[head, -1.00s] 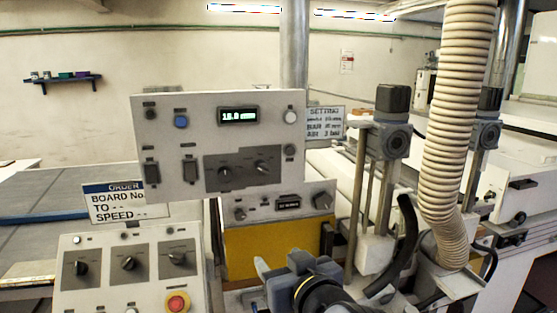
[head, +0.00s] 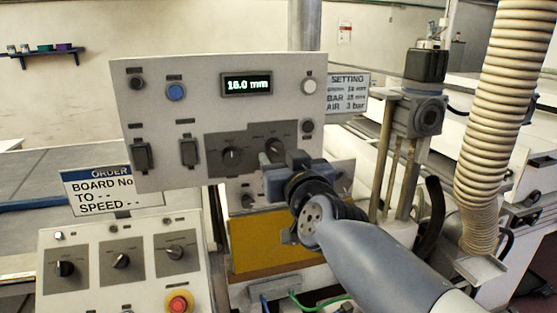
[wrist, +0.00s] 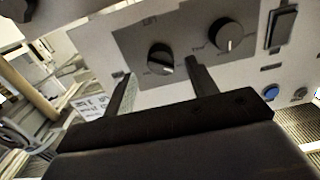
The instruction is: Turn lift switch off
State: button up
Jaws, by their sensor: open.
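A grey upright control panel (head: 150,100) carries a dark plate with two black rotary knobs. The right knob (head: 273,150) is partly hidden by my gripper (head: 268,168) in the head view. The left knob (head: 231,157) stands clear. In the wrist view the panel appears turned over, and the right knob (wrist: 160,58) lies between my gripper's (wrist: 160,70) two open fingers. The left knob (wrist: 230,35) is farther to the right there. The fingers hold nothing. Contact with the knob cannot be told. The labels are too small to tell which knob is the lift switch.
A lower panel (head: 85,290) with knobs and a red emergency button (head: 178,304) stands at lower left. Black flip switches (head: 190,152) sit left of the knobs. A ribbed hose (head: 500,120) and a motor post (head: 425,65) are to the right.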

aim_at(277, 152)
jog(key=shift+x, duration=1.75)
jog(key=c, duration=1)
jog(key=shift+m+b, duration=0.3)
jog(key=shift+m, duration=0.1)
jog(key=m, duration=0.4)
jog(key=shift+m, duration=0.3)
jog(key=m, duration=0.5)
jog(key=shift+b, duration=0.4)
jog(key=shift+m, duration=0.3)
